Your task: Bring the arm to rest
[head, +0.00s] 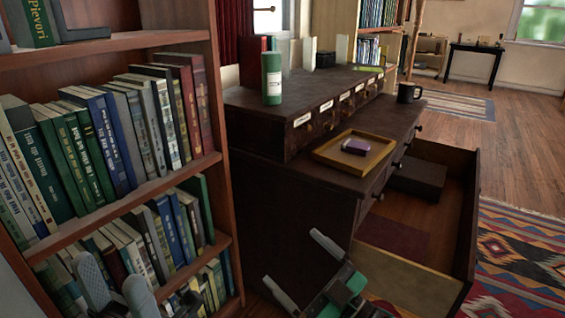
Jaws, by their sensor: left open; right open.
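My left gripper (111,274) is at the bottom left, in front of the lower shelves of the bookcase. Its two grey fingers stand apart with nothing between them. My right gripper (294,259) is at the bottom centre, in front of the dark desk's near side. Its fingers are spread and empty, and green parts show on its body. Both grippers are cut by the lower edge of the picture, and most of both arms is out of view.
A wooden bookcase (120,217) full of books fills the left. A patterned rug (520,255) lies beyond.

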